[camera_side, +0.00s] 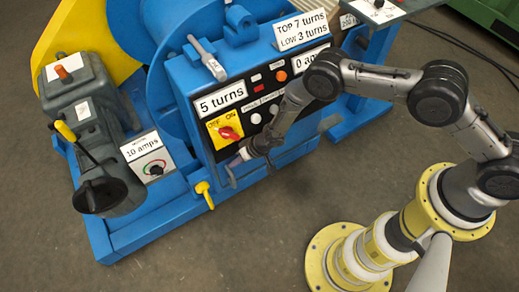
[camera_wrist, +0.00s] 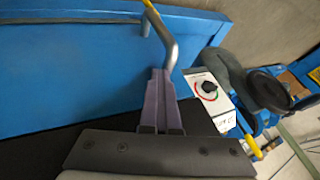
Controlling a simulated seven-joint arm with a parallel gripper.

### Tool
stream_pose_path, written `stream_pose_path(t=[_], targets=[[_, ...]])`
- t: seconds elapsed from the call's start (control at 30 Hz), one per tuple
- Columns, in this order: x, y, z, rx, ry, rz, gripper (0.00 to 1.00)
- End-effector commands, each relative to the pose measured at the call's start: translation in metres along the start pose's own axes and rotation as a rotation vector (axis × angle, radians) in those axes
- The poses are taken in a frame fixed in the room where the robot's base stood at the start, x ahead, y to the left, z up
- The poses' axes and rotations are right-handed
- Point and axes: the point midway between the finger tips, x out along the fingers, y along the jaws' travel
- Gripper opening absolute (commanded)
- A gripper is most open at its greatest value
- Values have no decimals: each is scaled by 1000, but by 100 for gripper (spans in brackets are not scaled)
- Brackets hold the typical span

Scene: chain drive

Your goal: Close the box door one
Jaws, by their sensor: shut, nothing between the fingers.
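The blue box (camera_side: 200,80) with the "5 turns" label stands in the middle of the side view. Its blue door panel (camera_wrist: 65,75) fills the left of the wrist view. I cannot tell from these views how far the door is open. A grey bent handle (camera_wrist: 168,40) runs down to my fingertips; it also shows low on the box in the side view (camera_side: 231,178). My gripper (camera_wrist: 160,74) is shut and empty, its purple fingers right at the handle's lower end. I cannot tell whether they touch it. In the side view my gripper (camera_side: 243,154) is at the box's lower front.
A red switch on a yellow plate (camera_side: 229,132) sits just above my gripper. A dial box marked "10 amps" (camera_side: 153,168) and a dark motor (camera_side: 85,110) are at left. A yellow lever (camera_side: 204,192) sticks out below. The grey floor in front is open.

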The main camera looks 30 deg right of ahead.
Motion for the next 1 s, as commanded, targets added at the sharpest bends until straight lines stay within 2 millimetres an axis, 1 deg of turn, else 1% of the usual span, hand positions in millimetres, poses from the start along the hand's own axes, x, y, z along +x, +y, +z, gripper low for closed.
stream_pose_path(t=[0.03, 0.17, 0.27, 0.37, 0.4, 0.43, 0.5, 0.8, 0.9, 1.0], targets=[[1, -3, 1, -5, 1, -7, 0], [-1, 0, 1, -5, 1, -7, 0], [-8, 10, -1, 0, 1, -4, 0], [-18, 25, -3, 2, 2, -1, 0], [-23, 32, -3, 3, 1, -1, 0], [-28, 35, -4, 3, 2, -1, 0], [-42, 32, -5, -1, 3, -2, 0], [-95, 32, -4, 1, 2, 0, 0], [-109, 33, -4, 0, 2, -1, 0], [-118, 33, -4, 0, 2, -1, 0]])
